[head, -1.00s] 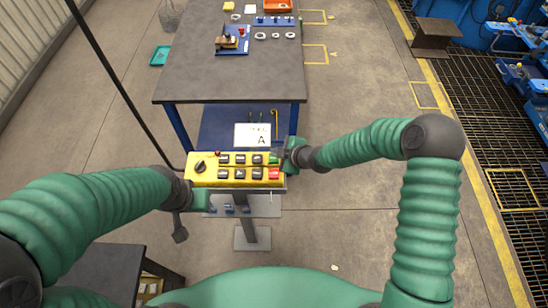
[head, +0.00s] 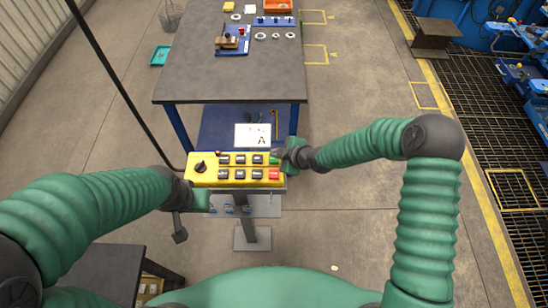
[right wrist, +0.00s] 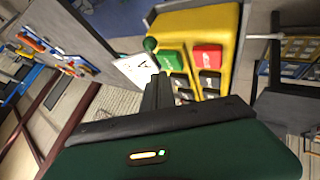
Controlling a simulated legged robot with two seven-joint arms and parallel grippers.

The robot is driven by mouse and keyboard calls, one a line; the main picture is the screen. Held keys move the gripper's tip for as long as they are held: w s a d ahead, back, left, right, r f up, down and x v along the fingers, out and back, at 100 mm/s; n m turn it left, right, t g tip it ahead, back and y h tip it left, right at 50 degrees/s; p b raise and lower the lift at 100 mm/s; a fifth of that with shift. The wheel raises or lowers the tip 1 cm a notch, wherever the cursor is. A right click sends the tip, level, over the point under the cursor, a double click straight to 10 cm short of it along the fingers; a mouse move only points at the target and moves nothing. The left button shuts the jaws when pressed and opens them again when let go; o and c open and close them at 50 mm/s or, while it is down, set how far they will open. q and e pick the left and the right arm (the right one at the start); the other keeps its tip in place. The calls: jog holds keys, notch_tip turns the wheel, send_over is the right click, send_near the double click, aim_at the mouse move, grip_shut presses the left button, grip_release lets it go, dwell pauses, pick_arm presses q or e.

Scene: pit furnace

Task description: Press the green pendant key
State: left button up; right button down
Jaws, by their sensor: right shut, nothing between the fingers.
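The yellow pendant (head: 228,182) has two rows of dark keys, a black rotary knob at its left end and a red key (head: 274,174) at its right end. In the right wrist view the green key (right wrist: 173,60) lies beside the red key (right wrist: 207,57). My right gripper (head: 278,155) is shut and empty at the pendant's right end, its fingertips by the green key and partly hiding it. I cannot tell whether they touch. My left gripper (head: 190,197) is at the pendant's left end; its fingers are not clear.
A grey-topped table (head: 190,85) with blue legs stands beyond the pendant, bearing a blue fixture (head: 232,42) and rings. A white card marked A (head: 253,135) is behind the pendant. A dark cable or pole rises at left.

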aim_at(276, 160)
dwell(0.4)
jog(key=shift+f+b, duration=0.4)
jog(key=shift+b, duration=0.05)
jog(key=shift+f+b, duration=0.4)
jog(key=shift+f, duration=0.05)
dwell(0.5)
jog(key=shift+r, duration=0.15)
jog(key=shift+r+p, duration=0.55)
jog(key=shift+r, duration=0.2)
notch_tip(276, 160, up, 5)
jog(key=p, duration=0.3)
jog(key=shift+r+p, duration=0.1)
jog(key=shift+p, duration=0.2)
